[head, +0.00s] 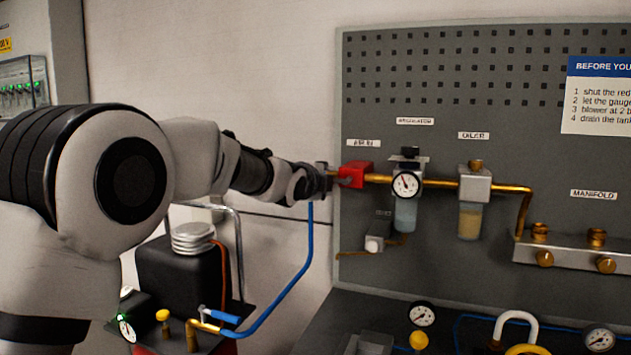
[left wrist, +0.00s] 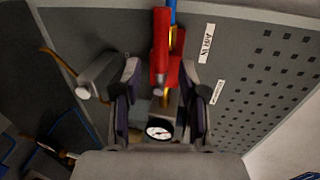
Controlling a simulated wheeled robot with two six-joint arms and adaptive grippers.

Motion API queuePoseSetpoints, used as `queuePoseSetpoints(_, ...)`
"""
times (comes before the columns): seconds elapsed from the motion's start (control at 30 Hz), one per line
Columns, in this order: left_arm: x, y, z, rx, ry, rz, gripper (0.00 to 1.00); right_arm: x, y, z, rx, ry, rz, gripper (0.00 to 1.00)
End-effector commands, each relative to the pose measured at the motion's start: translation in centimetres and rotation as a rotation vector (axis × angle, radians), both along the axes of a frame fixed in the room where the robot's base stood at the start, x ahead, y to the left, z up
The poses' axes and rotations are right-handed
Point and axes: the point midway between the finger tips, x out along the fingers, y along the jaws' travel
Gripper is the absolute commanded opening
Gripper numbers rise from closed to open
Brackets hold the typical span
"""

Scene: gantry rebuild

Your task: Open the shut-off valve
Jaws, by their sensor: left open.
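The red shut-off valve (head: 358,172) sits on the brass pipe under the AIR IN label, at the left edge of the grey panel. In the left wrist view the red valve (left wrist: 161,45) shows near the top middle, its red parts running along the pipe. My left gripper (head: 328,180) reaches the valve from the left. In the left wrist view my left gripper (left wrist: 160,68) is open, with one finger on each side of the red part. I cannot tell whether a finger touches it. My right gripper is in neither view.
Right of the valve are the regulator with its gauge (head: 405,184), the oiler (head: 472,205) and the manifold (head: 575,252). A small pale fitting (head: 375,243) is below. A blue hose (head: 290,285) hangs beneath my arm beside the black tank unit (head: 180,272).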

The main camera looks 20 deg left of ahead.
Motion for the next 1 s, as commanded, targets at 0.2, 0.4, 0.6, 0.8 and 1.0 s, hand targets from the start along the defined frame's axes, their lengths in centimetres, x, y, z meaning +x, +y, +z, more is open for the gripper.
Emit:
queuePoseSetpoints(0.2,-5.5,0.2,1.2,0.000,-0.003,0.000,0.42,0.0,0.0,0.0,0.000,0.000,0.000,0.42)
queuePoseSetpoints(0.4,-7.6,0.3,1.6,0.001,-0.003,0.000,0.42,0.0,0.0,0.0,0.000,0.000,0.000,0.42)
queuePoseSetpoints(0.6,-7.7,0.3,1.6,0.001,-0.002,0.000,0.42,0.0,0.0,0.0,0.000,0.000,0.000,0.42)
queuePoseSetpoints(0.8,-7.7,0.3,1.6,0.001,-0.002,0.000,0.42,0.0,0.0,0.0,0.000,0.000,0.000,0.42)
queuePoseSetpoints(1.0,-7.7,0.3,4.8,0.001,-0.003,0.000,0.42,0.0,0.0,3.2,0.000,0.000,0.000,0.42)
